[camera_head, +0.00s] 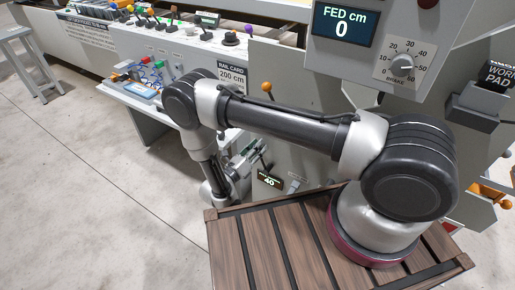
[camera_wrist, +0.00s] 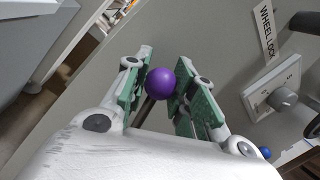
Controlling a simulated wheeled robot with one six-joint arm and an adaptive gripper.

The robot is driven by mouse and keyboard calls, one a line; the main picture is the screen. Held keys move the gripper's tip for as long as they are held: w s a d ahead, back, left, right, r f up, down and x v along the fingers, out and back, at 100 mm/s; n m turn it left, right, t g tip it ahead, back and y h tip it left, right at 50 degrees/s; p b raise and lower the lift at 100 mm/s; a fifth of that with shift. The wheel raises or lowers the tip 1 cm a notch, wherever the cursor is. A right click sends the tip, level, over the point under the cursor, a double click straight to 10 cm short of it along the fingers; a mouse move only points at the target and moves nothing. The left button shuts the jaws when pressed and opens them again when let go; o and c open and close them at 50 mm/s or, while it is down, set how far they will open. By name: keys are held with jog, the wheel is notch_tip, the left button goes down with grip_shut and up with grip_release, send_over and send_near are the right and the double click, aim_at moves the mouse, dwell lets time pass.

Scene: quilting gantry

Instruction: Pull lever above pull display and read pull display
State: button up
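A lever with a round purple knob (camera_wrist: 161,83) stands between the two green-padded fingers of my gripper (camera_wrist: 163,80) in the wrist view. The fingers are spread on either side of the knob; I cannot tell whether a pad touches it. In the head view my gripper (camera_head: 248,155) is low beside the grey machine front, and the knob is not clearly seen there. A small dark display (camera_head: 268,181) just below my gripper shows what looks like 40. Its label is too small to read.
A display (camera_head: 343,25) marked "FED cm" shows 0, with a dial (camera_head: 402,65) beside it. A rail card (camera_head: 232,77) reads 200 cm. The wrist view shows a "WHEEL LOCK" label (camera_wrist: 266,30) and a grey knob (camera_wrist: 284,98). Open floor (camera_head: 80,190) lies left.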

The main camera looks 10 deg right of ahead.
jog(key=o, duration=0.5)
jog(key=v, duration=1.2)
jog(key=shift+f, duration=0.1)
